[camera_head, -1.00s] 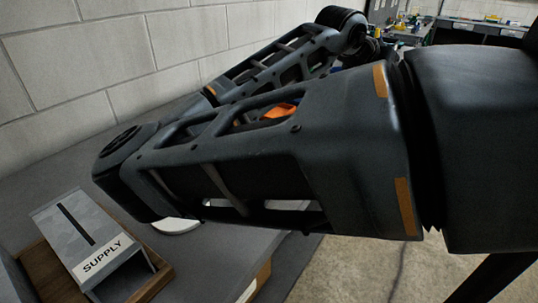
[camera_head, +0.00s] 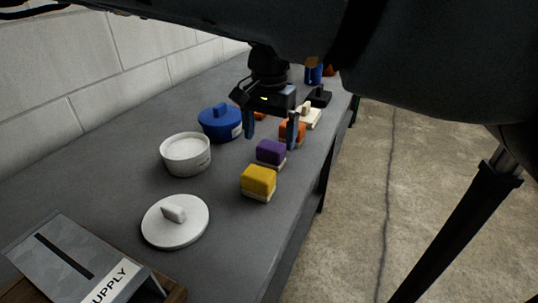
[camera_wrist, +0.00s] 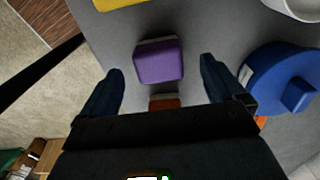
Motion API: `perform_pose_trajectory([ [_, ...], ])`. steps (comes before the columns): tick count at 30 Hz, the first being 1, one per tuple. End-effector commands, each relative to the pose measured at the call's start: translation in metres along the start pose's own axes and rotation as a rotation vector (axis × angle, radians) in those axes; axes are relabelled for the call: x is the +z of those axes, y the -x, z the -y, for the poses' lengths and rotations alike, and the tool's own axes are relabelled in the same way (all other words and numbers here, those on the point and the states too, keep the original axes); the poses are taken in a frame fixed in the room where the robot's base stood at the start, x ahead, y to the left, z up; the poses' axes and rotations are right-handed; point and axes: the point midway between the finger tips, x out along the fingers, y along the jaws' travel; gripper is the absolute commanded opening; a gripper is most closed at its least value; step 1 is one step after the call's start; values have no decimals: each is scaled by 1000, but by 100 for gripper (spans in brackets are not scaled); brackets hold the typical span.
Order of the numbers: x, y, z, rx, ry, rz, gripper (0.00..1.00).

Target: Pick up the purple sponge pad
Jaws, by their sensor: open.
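The purple sponge pad (camera_head: 271,151) lies on the grey table, between a yellow sponge and an orange one. It has a pale lower layer. In the wrist view the purple sponge pad (camera_wrist: 159,61) sits ahead of the gap between my fingers. My gripper (camera_head: 271,138) is open and points down above the table, just behind the purple pad in the head view. In the wrist view my gripper (camera_wrist: 160,88) has its two dark blue fingers spread apart, with nothing held between them.
The yellow sponge (camera_head: 258,181) is in front of the pad. The orange sponge (camera_head: 291,130) is behind, close to a finger. A blue lidded pot (camera_head: 220,122), a white pot (camera_head: 186,153) and a white lid (camera_head: 175,221) stand left. A SUPPLY box (camera_head: 75,262) is at front left.

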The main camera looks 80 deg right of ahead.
Motion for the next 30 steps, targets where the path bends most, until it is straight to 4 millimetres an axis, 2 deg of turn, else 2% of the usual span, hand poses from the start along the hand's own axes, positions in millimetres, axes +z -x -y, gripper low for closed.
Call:
perform_pose_trajectory([
  [12,1,-51,-2,0,-2,-1,96],
  [21,1,-56,-2,0,-2,-3,96],
  [30,1,-55,-2,0,-2,-3,68],
])
